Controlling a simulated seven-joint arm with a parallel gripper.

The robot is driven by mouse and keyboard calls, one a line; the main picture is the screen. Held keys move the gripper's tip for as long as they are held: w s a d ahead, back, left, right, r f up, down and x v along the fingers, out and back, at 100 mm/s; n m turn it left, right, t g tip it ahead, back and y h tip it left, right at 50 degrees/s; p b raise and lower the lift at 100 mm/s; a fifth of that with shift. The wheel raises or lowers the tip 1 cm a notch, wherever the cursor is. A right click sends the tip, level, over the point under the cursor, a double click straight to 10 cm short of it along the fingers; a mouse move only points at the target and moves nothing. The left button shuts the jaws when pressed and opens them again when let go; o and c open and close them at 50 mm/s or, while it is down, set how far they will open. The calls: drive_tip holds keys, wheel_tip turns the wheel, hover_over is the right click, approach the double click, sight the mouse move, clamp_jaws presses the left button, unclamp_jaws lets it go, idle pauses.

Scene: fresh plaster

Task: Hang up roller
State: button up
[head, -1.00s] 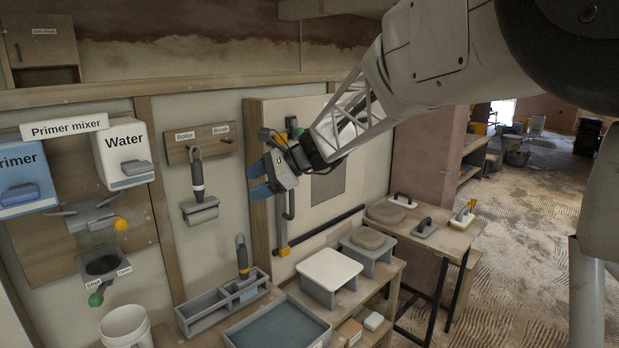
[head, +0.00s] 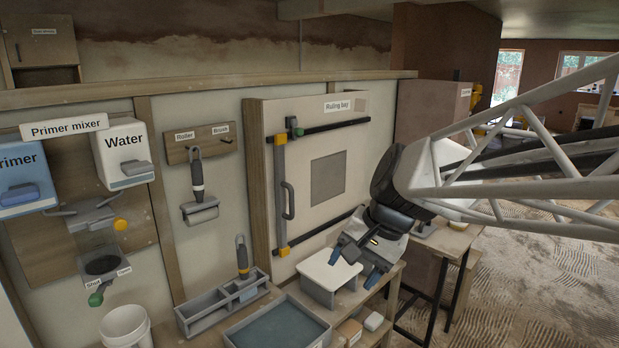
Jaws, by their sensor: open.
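The roller (head: 198,186) hangs upright by its handle from the peg under the "Roller" label on the wooden wall board (head: 177,153). Its grey roller head is at the lower end. My gripper (head: 358,264) is open, with blue fingers, and looks empty. It is well to the right of the roller and in the picture overlaps the white-topped stand (head: 326,271) on the bench. I cannot tell its height above the stand.
The "Brush" peg (head: 227,140) is bare. A second dark-handled tool (head: 242,256) stands in a grey divided holder (head: 196,322) beside a blue-filled tray (head: 276,332). A white bucket (head: 125,325) stands at left. The ruling panel (head: 310,215) is behind my gripper.

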drive_tip(key=s+d+f+n+h, duration=0.2)
drive_tip(key=s+d+f, duration=0.1)
drive_tip(key=s+d, duration=0.2)
drive_tip(key=s+d+f+n+t+h, duration=0.1)
drive_tip(key=s+d, duration=0.4)
drive_tip(key=s, duration=0.5)
wheel_tip(320, 180, down, 3)
drive_tip(key=shift+d+r+n+h, duration=0.2)
drive_tip(key=shift+d+n+h, duration=0.15)
drive_tip(key=shift+n+h, duration=0.55)
